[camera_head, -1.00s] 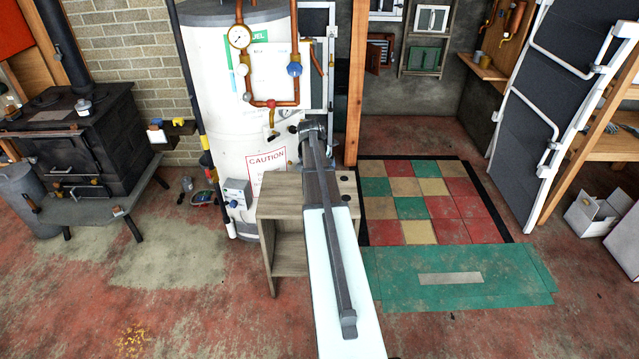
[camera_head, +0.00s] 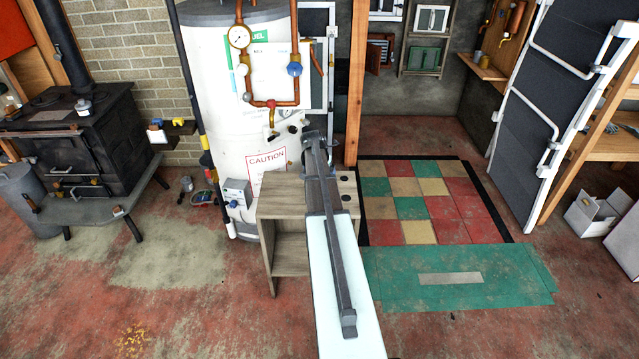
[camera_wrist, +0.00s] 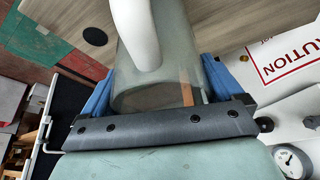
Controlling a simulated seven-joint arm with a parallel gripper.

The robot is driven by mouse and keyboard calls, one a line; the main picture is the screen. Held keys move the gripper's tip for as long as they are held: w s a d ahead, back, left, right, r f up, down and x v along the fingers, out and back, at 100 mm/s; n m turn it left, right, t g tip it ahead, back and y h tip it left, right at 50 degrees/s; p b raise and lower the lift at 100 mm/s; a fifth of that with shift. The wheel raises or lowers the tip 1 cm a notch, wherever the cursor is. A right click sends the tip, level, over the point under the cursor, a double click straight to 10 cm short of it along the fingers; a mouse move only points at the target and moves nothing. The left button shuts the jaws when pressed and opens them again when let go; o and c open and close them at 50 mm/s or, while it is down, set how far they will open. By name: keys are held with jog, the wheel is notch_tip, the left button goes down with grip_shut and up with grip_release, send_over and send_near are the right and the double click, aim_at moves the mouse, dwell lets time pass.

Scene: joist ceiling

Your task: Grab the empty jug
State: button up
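In the wrist view a see-through greyish jug (camera_wrist: 182,72) with a thick white handle (camera_wrist: 138,32) sits between the two blue fingers of my gripper (camera_wrist: 158,80). One finger is on each side of the jug, very close to its wall. I cannot tell whether both fingers press on it. The jug's lower part in the picture is cut off by the dark edge of my gripper. In the head view my own arm hides the jug and the fingertips, above the small wooden table (camera_head: 285,208).
The white water tank (camera_head: 225,110) with copper pipes and a caution sign (camera_head: 266,168) stands right behind the table. A wooden post (camera_head: 355,90) rises close on the right. A black stove (camera_head: 80,140) is at left. Open floor lies in front.

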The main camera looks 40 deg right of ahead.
jog(key=c, duration=0.6)
jog(key=shift+o, duration=0.2)
jog(key=shift+r, duration=0.15)
